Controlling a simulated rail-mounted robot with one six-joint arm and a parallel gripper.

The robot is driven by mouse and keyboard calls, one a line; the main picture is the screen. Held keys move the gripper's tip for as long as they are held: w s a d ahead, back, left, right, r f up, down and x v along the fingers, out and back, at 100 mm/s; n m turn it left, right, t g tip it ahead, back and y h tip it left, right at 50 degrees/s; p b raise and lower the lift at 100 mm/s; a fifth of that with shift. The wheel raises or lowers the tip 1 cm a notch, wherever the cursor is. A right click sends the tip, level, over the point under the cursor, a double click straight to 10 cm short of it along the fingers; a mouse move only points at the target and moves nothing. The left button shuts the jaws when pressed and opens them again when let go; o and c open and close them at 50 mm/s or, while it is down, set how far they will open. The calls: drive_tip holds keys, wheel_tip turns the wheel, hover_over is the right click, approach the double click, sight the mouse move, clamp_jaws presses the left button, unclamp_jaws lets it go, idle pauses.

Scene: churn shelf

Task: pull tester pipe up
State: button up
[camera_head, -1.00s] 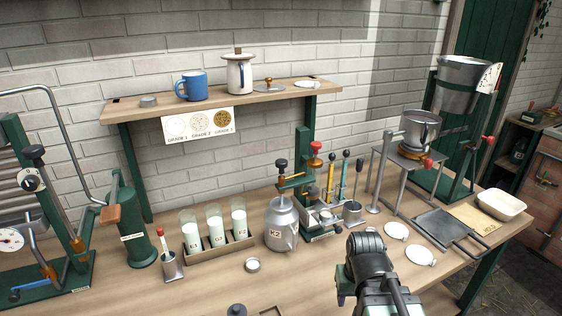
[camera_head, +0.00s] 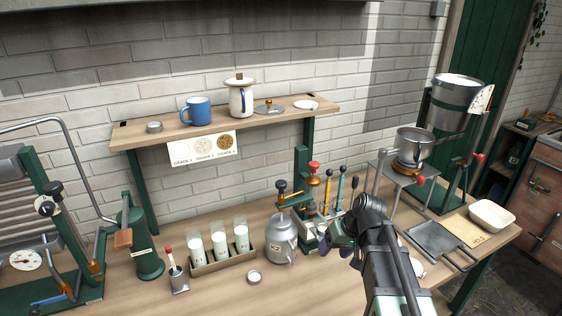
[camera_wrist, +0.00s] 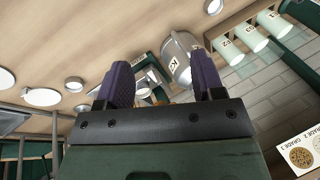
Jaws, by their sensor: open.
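A green tester stand (camera_head: 303,175) stands at the back of the bench, with a black knob (camera_head: 281,186) and a red knob (camera_head: 313,167) on top. A grey metal can (camera_head: 281,240) marked K2 stands under the black knob, and it also shows in the wrist view (camera_wrist: 177,60). I cannot tell which part is the tester pipe; any pipe inside the can is hidden. My gripper (camera_head: 343,236) is open and empty, to the right of the can and in front of the stand. In the wrist view its purple fingers (camera_wrist: 162,85) are apart, with the stand partly visible between them.
Coloured-handle tools (camera_head: 341,188) stand right of the stand, close behind my gripper. A rack of milk tubes (camera_head: 222,260) sits left of the can. A pot (camera_head: 415,146) on a burner stand is to the right. A shelf (camera_head: 225,126) runs above. The front bench is mostly clear.

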sight(280, 182)
drive_tip(key=w+a+r+n+t+y+p, duration=0.1)
drive_tip(key=w+a+r+n+t+y, duration=0.2)
drive_tip(key=w+r+n, duration=0.35)
drive_tip(key=w+a+r+n+t+y, duration=0.1)
drive_tip(key=w+a+r+n+y, duration=0.2)
drive_tip(key=w+r+n+y, duration=0.35)
drive_tip(key=shift+m+h, duration=0.55)
drive_tip(key=shift+m, duration=0.05)
drive_tip(key=b+x, duration=0.1)
drive_tip(key=x, duration=0.2)
drive_tip(key=w+b+x, duration=0.1)
drive_tip(key=x, duration=0.2)
drive_tip(key=b+x, duration=0.1)
drive_tip(key=x, duration=0.3)
drive_tip(key=shift+w+d+r+b, duration=0.2)
drive_tip(key=shift+w+d+b, duration=0.05)
drive_tip(key=shift+d+b, duration=0.05)
drive_tip(key=shift+w+a, duration=0.15)
drive_tip(key=shift+a, duration=0.35)
drive_tip(key=c, duration=1.1)
drive_tip(key=shift+r, duration=0.1)
clamp_jaws()
